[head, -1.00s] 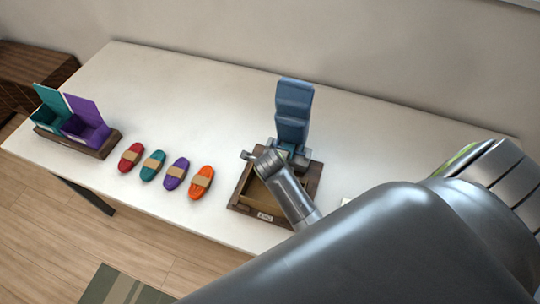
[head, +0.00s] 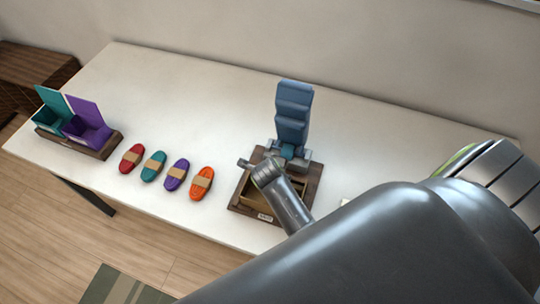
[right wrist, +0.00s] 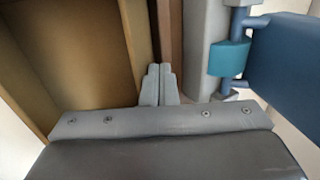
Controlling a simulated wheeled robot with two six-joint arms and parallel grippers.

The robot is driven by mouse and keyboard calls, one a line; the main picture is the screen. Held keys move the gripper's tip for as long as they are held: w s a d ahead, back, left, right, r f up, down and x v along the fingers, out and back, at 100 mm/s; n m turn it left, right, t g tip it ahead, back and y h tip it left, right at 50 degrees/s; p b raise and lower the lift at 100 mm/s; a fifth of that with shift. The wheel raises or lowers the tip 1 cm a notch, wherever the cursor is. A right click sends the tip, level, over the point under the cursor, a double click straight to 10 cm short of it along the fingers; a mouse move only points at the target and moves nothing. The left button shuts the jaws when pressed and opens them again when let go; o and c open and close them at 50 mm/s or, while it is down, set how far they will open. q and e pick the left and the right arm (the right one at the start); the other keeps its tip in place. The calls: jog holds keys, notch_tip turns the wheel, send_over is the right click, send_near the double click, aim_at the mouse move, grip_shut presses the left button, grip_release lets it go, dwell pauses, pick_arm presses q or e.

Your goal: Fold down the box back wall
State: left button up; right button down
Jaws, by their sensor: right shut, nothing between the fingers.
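The tan cardboard box (head: 254,194) sits in a dark wooden tray (head: 243,208) on the table, partly hidden by my right arm. In the right wrist view the open box interior (right wrist: 75,50) fills the left side. A tan wall (right wrist: 133,40) of it runs beside my right gripper's fingers. My right gripper (right wrist: 158,72) is shut and empty, its tips close to that wall and the dark wood edge; I cannot tell whether they touch. In the head view my gripper is over the back part of the box, and the back wall's angle is unclear. My left gripper is out of view.
A blue padded stand (head: 292,115) rises directly behind the box, close to my right gripper. Red (head: 132,158), teal (head: 153,166), purple (head: 176,175) and orange (head: 202,183) cord bundles lie to the left. Teal and purple open bins (head: 85,130) stand at far left.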

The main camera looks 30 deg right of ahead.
jog(key=shift+s+a+f, duration=0.25)
jog(key=shift+f, duration=0.05)
jog(key=shift+s+a, duration=0.1)
jog(key=shift+a, duration=0.1)
jog(key=shift+s+a+f+b, duration=0.15)
jog(key=shift+f+b, duration=0.2)
jog(key=shift+b, duration=0.05)
jog(key=shift+s+a+f, duration=0.1)
jog(key=shift+s+a, duration=0.05)
jog(key=shift+f, duration=0.1)
jog(key=shift+s+a+f, duration=0.1)
jog(key=shift+s, duration=0.1)
